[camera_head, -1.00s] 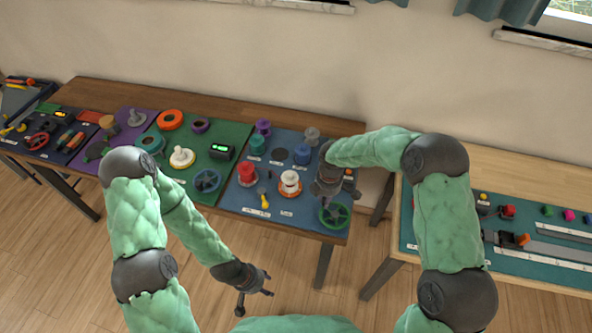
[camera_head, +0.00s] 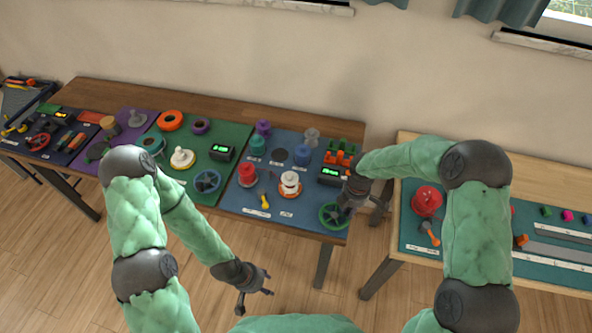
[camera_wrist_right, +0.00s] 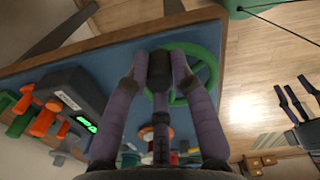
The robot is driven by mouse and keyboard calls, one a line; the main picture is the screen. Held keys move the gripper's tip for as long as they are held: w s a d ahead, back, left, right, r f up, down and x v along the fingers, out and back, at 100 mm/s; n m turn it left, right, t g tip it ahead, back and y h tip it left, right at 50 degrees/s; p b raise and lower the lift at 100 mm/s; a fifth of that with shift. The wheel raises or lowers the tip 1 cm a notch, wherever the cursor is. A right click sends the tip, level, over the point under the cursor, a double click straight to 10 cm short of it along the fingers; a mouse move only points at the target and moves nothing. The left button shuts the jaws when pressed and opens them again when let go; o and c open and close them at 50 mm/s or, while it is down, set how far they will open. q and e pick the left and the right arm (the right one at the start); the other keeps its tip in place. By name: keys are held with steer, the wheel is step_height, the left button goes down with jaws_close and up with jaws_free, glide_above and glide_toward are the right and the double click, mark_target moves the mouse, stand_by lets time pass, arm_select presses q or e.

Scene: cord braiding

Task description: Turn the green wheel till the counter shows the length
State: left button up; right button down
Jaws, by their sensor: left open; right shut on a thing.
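The green wheel (camera_head: 326,223) lies flat at the front right corner of the blue mat. It also shows in the right wrist view (camera_wrist_right: 211,65), partly hidden behind the fingers. My right gripper (camera_head: 345,206) is over the wheel's right side. In the right wrist view its fingers (camera_wrist_right: 160,68) are closed around a dark upright knob at the wheel. The dark counter box (camera_head: 333,175) stands behind the wheel with lit green digits, too small to read; it also shows in the wrist view (camera_wrist_right: 72,100). My left gripper (camera_head: 254,292) is open and empty, in front of the table.
Orange and green pegs (camera_head: 340,154) stand behind the counter. Red and white spools (camera_head: 290,184) are left of the wheel. A second table with a red round object (camera_head: 427,200) is to the right, across a gap.

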mark_target(331, 228)
steer(key=s, duration=0.1)
steer(key=s+a, duration=0.1)
steer(key=s, duration=0.1)
steer(key=a, duration=0.1)
steer(key=s+a, duration=0.1)
steer(key=a, duration=0.2)
steer(key=shift+s+b, duration=0.35)
steer(key=shift+s, duration=0.05)
steer(key=shift+w+a, duration=0.15)
steer(key=shift+a, duration=0.6)
